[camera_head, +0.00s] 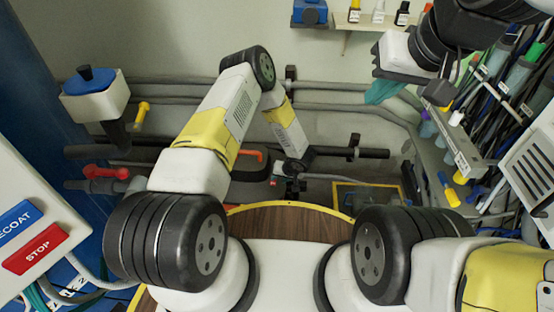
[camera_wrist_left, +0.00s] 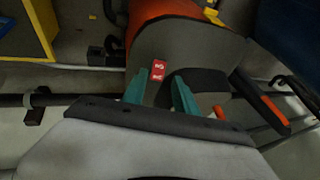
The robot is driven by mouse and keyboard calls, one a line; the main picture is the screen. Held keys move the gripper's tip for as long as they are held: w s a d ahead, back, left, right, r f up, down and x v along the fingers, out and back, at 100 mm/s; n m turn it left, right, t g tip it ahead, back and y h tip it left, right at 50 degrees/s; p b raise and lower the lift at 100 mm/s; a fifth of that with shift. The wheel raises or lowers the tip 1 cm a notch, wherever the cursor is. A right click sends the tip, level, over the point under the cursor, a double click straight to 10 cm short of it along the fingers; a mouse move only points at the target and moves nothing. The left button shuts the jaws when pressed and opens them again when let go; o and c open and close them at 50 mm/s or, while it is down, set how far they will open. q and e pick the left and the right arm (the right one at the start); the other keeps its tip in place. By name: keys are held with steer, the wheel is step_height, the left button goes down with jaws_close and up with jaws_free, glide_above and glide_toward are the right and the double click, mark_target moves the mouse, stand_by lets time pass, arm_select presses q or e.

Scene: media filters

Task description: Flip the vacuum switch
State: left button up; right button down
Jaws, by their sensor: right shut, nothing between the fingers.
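The vacuum (camera_wrist_left: 205,50) has a grey body with orange trim and fills the upper middle of the left wrist view. A small red part with white marks, seemingly its switch (camera_wrist_left: 158,71), is on the grey body. In the head view the vacuum (camera_head: 250,165) is partly hidden behind my left arm. My left gripper (camera_wrist_left: 160,88) shows two teal fingers apart, with the red switch appearing just beyond and between their tips. Contact cannot be told. In the head view its fingers are hidden. My right gripper (camera_head: 382,91) is shut and empty at the upper right, far from the vacuum.
Grey pipes (camera_head: 340,92) run along the back wall. A yellow-edged frame (camera_head: 366,198) lies on the floor right of the vacuum. A rack of cables and tubes (camera_head: 500,110) stands close on the right. A white panel with a red STOP button (camera_head: 35,250) is at the left.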

mark_target(273, 184)
arm_select(q)
steer(key=x, duration=0.8)
steer(key=shift+s+r, duration=0.1)
steer(key=shift+c, duration=0.4)
jaws_close()
